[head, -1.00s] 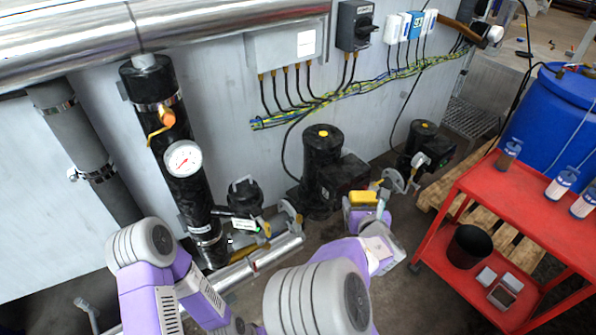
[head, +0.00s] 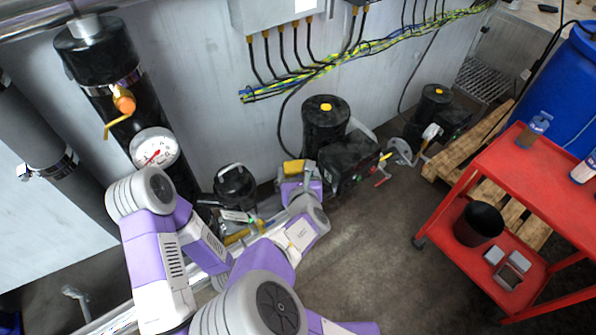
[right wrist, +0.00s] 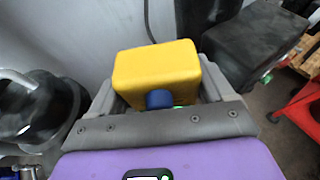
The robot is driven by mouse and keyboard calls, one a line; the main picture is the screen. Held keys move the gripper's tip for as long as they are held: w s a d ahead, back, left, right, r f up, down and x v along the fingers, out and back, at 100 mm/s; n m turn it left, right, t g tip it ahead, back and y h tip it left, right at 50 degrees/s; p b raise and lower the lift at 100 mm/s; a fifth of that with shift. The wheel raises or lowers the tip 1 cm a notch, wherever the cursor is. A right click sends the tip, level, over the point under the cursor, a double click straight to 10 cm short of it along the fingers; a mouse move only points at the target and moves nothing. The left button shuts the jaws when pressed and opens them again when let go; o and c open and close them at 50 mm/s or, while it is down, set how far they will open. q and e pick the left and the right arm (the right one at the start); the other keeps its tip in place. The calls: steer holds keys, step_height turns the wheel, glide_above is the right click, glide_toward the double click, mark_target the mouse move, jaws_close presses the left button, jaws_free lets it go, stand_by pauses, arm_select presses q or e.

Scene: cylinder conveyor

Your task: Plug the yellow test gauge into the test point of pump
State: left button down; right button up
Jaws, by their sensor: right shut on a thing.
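The yellow test gauge (head: 293,167) is a boxy yellow block in my right gripper (head: 297,186), held in the air left of the large black pump (head: 347,165). In the right wrist view the gauge (right wrist: 157,70) sits between the grey fingers of the gripper (right wrist: 158,88), with a blue round part (right wrist: 158,99) on its near side. Its connector end is hidden. A smaller black pump (head: 434,104) stands farther right. I cannot make out a test point for certain.
A black canister (head: 235,186) stands left of the gauge, with a tagged valve in front. A dial gauge (head: 155,149) is on the thick black pipe. Cables (head: 366,54) run along the wall. A red cart (head: 563,183) stands right; floor before it is clear.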

step_height(320, 180, down, 6)
steer(key=b, duration=0.4)
steer(key=shift+r, duration=0.1)
stand_by(2.0)
steer(key=shift+f+b, duration=1.2)
steer(key=shift+f, duration=0.6)
steer(key=o, duration=1.1)
steer(key=shift+s, duration=0.1)
